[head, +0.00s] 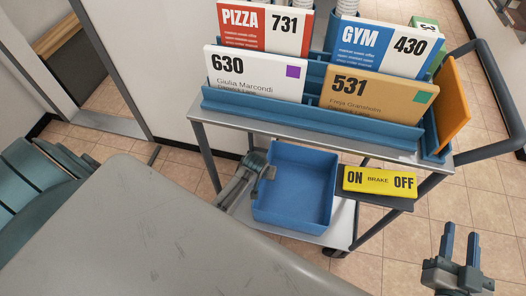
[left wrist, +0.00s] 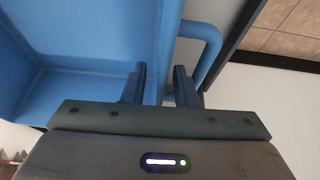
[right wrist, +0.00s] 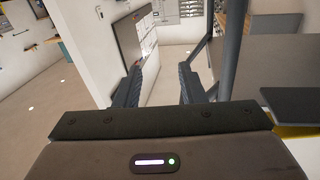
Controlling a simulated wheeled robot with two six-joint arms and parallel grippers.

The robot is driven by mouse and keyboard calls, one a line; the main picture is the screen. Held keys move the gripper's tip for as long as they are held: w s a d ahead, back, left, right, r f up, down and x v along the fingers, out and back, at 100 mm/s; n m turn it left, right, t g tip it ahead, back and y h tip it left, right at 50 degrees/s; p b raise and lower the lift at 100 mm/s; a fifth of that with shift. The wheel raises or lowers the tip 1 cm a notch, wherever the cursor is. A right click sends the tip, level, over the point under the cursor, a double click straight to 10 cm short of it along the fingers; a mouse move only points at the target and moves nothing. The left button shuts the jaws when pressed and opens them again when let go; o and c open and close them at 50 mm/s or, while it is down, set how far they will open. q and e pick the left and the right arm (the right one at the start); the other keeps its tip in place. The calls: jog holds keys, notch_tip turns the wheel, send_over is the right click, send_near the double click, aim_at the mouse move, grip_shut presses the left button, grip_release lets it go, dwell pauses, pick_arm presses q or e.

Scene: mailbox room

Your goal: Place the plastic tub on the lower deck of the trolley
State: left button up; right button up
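The blue plastic tub (head: 293,188) is upright at the trolley's lower deck (head: 341,222), below the upper deck. I cannot tell whether its base touches the deck. My left gripper (head: 263,168) is at the tub's left wall; in the left wrist view its fingers (left wrist: 160,85) are shut on the wall beside a blue loop handle (left wrist: 210,48). The tub (left wrist: 90,55) fills the left of that view. My right gripper (head: 460,248) is open and empty at the lower right, apart from the trolley; its fingers also show in the right wrist view (right wrist: 158,80).
The upper deck (head: 300,130) carries a blue mail rack (head: 235,103) with numbered cards. A yellow brake sign (head: 380,181) stands right of the tub. A grey surface (head: 150,240) fills the lower left. The trolley's handle (head: 492,75) curves at the right.

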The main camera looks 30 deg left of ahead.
pick_arm(q)
jog(key=shift+r, duration=0.1)
